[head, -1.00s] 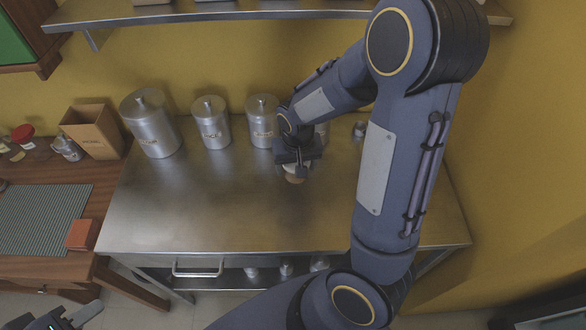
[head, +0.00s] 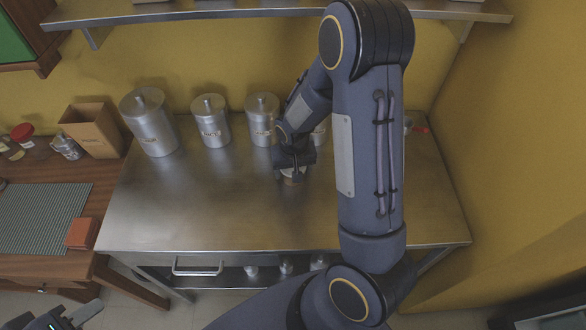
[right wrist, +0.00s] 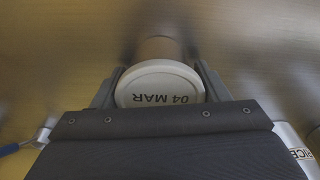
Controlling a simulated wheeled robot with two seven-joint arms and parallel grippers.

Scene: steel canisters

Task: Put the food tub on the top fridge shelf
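The food tub (head: 291,181) is small, with a pale lid and a tan body. It is at the steel table, in front of the canisters. In the right wrist view its round white lid (right wrist: 160,88) reads "04 MAR". My right gripper (head: 293,170) comes down from above, with one finger on each side of the tub. The fingers lie close against the lid, with no clear gap. I cannot tell whether the tub's base touches the table. My left gripper (head: 72,317) is at the bottom left edge, partly cut off, away from the tub. No fridge shows.
Several steel canisters (head: 150,125) stand along the back of the steel table (head: 215,215). A wall shelf (head: 230,11) runs above. On the left, a wooden table holds a box (head: 95,130), a striped mat (head: 45,218) and an orange block (head: 82,233). The steel table's front is clear.

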